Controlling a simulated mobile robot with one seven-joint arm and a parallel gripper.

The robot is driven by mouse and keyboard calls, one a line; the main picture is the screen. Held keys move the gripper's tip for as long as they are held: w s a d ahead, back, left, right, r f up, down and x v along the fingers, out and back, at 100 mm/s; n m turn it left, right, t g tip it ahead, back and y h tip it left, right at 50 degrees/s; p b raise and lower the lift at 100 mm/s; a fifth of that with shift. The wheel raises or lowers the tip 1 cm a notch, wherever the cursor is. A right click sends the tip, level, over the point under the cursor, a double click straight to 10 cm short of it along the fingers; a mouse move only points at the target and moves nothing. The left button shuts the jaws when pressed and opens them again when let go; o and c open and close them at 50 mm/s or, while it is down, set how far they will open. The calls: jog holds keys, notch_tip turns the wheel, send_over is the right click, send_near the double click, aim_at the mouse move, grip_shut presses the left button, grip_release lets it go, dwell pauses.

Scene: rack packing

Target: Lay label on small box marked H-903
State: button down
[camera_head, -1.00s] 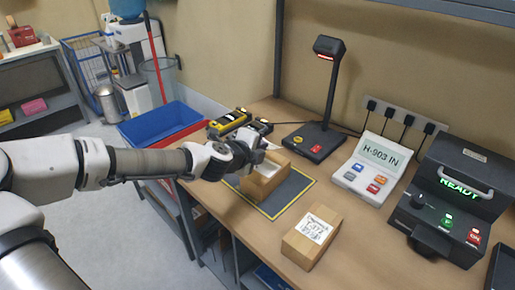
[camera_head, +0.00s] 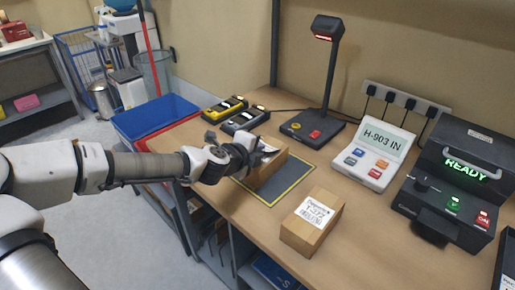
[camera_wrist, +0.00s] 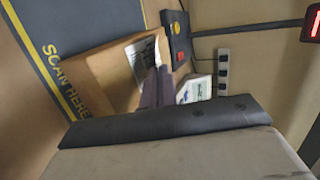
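A brown box (camera_head: 266,172) sits on the grey yellow-edged mat (camera_head: 290,188); it also shows in the wrist view (camera_wrist: 95,65). No H-903 marking is readable on it. My gripper (camera_head: 262,150) is low at this box's top and hides part of it. In the wrist view my two fingers (camera_wrist: 156,86) are close together, apparently shut on a white printed label (camera_wrist: 142,56). The label lies over the box's edge area, tilted; I cannot tell whether it touches the box. The display unit (camera_head: 381,150) reads "H-903 IN".
A second box (camera_head: 312,222) with a white label, seemingly T-372, stands in front. A scanner on a post (camera_head: 328,75), a black READY machine (camera_head: 455,190) and two handheld devices (camera_head: 235,114) stand around the mat. A blue bin (camera_head: 155,115) is at left.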

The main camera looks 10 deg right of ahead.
jog(key=c, duration=1.6)
grip_release()
jog(key=shift+c, duration=0.2)
jog(key=shift+a, duration=0.1)
jog(key=shift+s+a+p, duration=0.5)
jog(key=shift+s+a, duration=0.45)
jog(key=shift+a, duration=0.15)
jog(key=o, duration=0.6)
jog(key=shift+s, duration=0.1)
jog(key=shift+c, duration=0.2)
jog(key=shift+f, duration=0.1)
